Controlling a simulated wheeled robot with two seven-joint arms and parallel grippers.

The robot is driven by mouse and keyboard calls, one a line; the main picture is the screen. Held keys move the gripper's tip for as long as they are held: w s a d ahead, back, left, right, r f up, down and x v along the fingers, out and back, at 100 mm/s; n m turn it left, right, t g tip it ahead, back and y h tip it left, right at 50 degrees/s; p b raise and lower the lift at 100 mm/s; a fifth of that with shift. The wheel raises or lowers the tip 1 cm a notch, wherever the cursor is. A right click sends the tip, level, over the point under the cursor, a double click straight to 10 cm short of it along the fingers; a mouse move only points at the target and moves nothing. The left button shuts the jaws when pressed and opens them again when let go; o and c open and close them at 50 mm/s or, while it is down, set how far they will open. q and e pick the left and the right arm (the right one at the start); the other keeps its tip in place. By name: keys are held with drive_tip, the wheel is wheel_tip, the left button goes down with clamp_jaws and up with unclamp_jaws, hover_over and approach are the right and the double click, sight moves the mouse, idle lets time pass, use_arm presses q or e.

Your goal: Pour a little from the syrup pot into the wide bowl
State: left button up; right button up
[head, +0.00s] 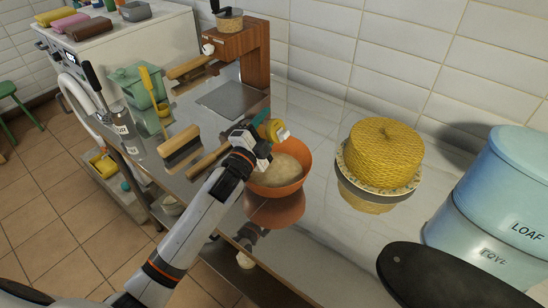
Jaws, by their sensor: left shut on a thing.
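The wide bowl (291,187) is orange, stands on the shiny metal worktop and holds something pale and rounded. My left gripper (262,147) is above its back left rim, shut on a small yellow pot (271,130), which I take to be the syrup pot. The pot is over the back part of the bowl and looks tilted. A teal part shows at its upper left. The gripper hides much of the pot, and I cannot see any syrup flowing. My right gripper is not in view.
A yellow cake-like dome (380,150) on a stand, a blue loaf tin (500,200) and a dark rounded board (430,275) are to the right. Wooden-handled brushes (181,148) lie left of the bowl. A wooden grinder (243,50) stands behind. Worktop between bowl and dome is clear.

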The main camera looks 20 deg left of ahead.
use_arm(q)
drive_tip(key=shift+d+r+m, duration=0.1)
drive_tip(key=shift+r+m, duration=0.15)
drive_tip(key=shift+m, duration=0.35)
idle(0.8)
drive_tip(key=shift+r+m, duration=0.1)
drive_tip(key=shift+m, duration=0.5)
idle(1.3)
